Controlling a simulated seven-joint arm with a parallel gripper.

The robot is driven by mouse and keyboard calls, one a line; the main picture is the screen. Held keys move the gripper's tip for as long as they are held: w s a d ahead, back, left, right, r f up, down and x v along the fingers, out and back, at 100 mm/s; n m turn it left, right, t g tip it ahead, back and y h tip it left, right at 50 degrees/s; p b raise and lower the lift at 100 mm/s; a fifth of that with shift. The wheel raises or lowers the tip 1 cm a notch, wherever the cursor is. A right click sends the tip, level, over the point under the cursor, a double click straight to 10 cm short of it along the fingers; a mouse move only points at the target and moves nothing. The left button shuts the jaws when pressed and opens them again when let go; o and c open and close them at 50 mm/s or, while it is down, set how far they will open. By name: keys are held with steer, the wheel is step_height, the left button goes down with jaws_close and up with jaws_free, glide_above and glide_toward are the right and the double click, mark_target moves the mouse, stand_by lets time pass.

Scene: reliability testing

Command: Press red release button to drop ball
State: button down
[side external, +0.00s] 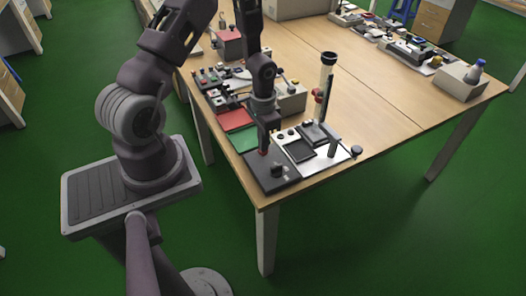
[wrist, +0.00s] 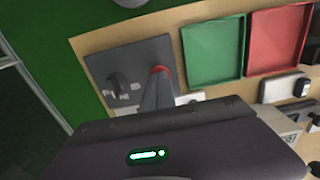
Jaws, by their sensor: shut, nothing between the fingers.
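A dark grey panel (side external: 277,184) lies at the near corner of the table; it also shows in the wrist view (wrist: 125,58). The red button (wrist: 160,69) is on this panel, largely hidden behind my fingers. My gripper (wrist: 159,78) is shut and empty, pointing down with its fingertips at the button. I cannot tell whether they press it. In the side view my gripper (side external: 264,150) is over the panel's back left part. I cannot make out a ball.
A black knob (side external: 277,170) rises from the panel beside the button. Green (side external: 244,138) and red (side external: 235,120) trays lie behind.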

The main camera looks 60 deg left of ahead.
steer(key=shift+f, duration=0.5)
stand_by(0.7)
steer(key=shift+r, duration=3.5)
